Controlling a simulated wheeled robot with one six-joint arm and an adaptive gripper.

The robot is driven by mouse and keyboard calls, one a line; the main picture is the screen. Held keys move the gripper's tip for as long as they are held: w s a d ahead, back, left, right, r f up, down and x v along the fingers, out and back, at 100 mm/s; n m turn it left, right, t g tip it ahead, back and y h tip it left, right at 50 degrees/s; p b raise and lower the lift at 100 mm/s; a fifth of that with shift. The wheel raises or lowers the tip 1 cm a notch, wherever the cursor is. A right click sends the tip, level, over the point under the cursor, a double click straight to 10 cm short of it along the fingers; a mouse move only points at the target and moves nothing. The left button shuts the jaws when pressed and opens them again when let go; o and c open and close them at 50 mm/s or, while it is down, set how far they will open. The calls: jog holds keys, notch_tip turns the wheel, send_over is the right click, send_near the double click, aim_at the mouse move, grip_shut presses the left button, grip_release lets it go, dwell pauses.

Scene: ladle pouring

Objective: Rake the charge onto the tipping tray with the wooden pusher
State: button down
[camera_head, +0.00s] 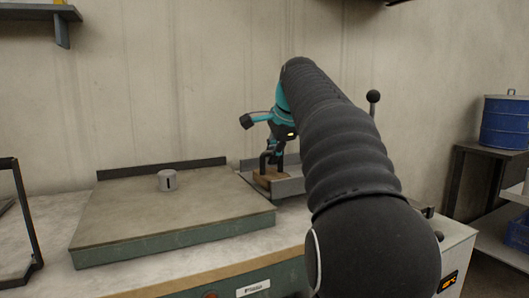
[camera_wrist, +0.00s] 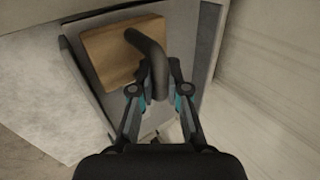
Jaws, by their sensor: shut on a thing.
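My gripper (camera_head: 268,155) is shut on the dark curved handle (camera_wrist: 147,50) of the wooden pusher, whose block (camera_wrist: 107,52) is a flat tan piece of wood. In the head view the pusher (camera_head: 268,177) is low in a grey walled tray (camera_head: 290,188), which looks like the tipping tray. The wrist view shows the block over the tray's grey floor (camera_wrist: 90,77); I cannot tell if it touches. A small grey cylinder with a dark mark (camera_head: 167,181), perhaps the charge, stands upright on the broad flat top to the left, apart from my gripper.
A black-knobbed lever (camera_head: 373,97) rises behind my arm. A blue drum (camera_head: 505,122) stands on a rack at right. A dark frame (camera_head: 28,215) is at far left.

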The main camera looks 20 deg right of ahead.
jog(key=shift+d, duration=1.25)
jog(key=shift+a, duration=1.05)
jog(key=shift+a+r, duration=0.2)
jog(key=shift+r, duration=1.5)
jog(key=shift+a+r, duration=0.2)
jog(key=shift+r, duration=1.6)
